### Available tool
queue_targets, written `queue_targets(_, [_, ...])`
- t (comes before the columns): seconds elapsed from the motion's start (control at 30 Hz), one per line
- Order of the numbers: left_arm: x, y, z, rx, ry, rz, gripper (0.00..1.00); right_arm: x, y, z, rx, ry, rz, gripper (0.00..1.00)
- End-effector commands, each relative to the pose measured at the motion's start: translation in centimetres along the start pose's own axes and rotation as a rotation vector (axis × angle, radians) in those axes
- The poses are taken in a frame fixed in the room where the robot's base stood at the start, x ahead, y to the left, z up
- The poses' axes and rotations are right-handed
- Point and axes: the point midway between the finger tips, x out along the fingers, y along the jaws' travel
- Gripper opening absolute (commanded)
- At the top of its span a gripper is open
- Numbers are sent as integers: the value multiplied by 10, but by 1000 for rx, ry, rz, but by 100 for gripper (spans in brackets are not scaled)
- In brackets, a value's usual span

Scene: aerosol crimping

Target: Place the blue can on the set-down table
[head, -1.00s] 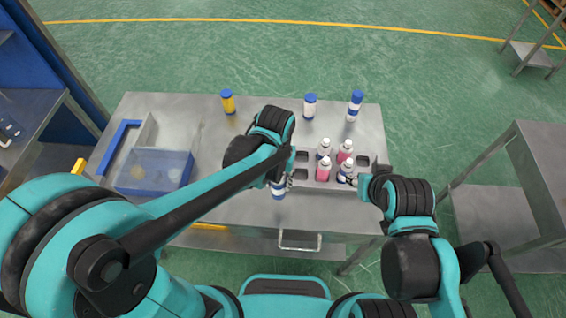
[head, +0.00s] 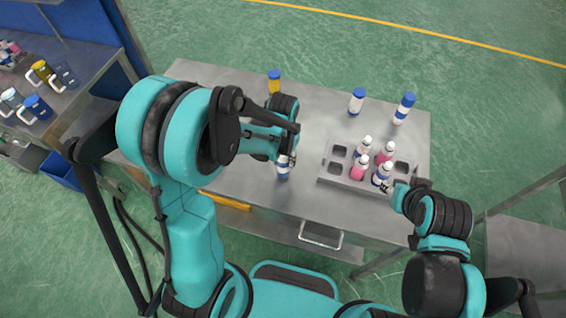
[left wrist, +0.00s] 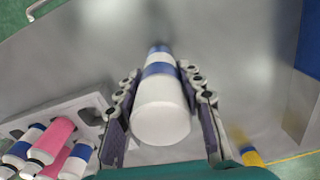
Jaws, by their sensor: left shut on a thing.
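My left gripper (head: 287,155) is shut on a white can with a blue band (head: 283,172). The left wrist view shows this can (left wrist: 160,108) between both fingers, its broad white end toward the camera. In the head view it is above the front part of the metal table (head: 245,190), left of the grey tray (head: 340,182); I cannot tell whether it touches the tabletop. My right gripper (head: 391,187) is at the tray's front right corner, close to a white and blue can (head: 381,175). Its fingers are too small to read.
The tray holds several white, blue and pink cans. Two blue-capped cans (head: 357,101) (head: 403,108) and a yellow one (head: 274,81) stand at the table's back. Mugs (head: 38,107) stand on a bench at left. Tabletop between tray and back cans is clear.

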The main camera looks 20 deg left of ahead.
Motion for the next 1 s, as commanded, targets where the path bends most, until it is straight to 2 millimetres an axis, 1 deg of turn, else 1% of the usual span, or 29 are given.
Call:
queue_targets(0.03, [10,0,0,0,0,0,4,3,0,2,0,0,0,40])
queue_targets(0.1, [15,0,0,0,0,0,4,4,0,3,0,0,0,40])
queue_targets(0.33, [14,0,0,0,0,0,4,3,0,2,0,0,0,40])
queue_targets(0.47, [18,0,0,0,0,0,4,7,0,5,0,0,0,40])
queue_targets(0.5, [18,0,0,0,0,0,45,6,0,4,0,0,0,40])
queue_targets(0.53, [17,0,0,0,0,0,53,6,0,4,0,0,0,40])
queue_targets(0.57, [17,0,0,0,0,0,58,6,0,4,0,0,0,40])
queue_targets(0.87, [16,0,0,0,0,0,58,5,0,4,0,0,0,40])
queue_targets(0.97, [10,0,0,0,0,0,58,1,0,1,0,0,0,40])
queue_targets(1.0, [5,0,0,0,0,0,58,0,0,0,0,0,0,40])
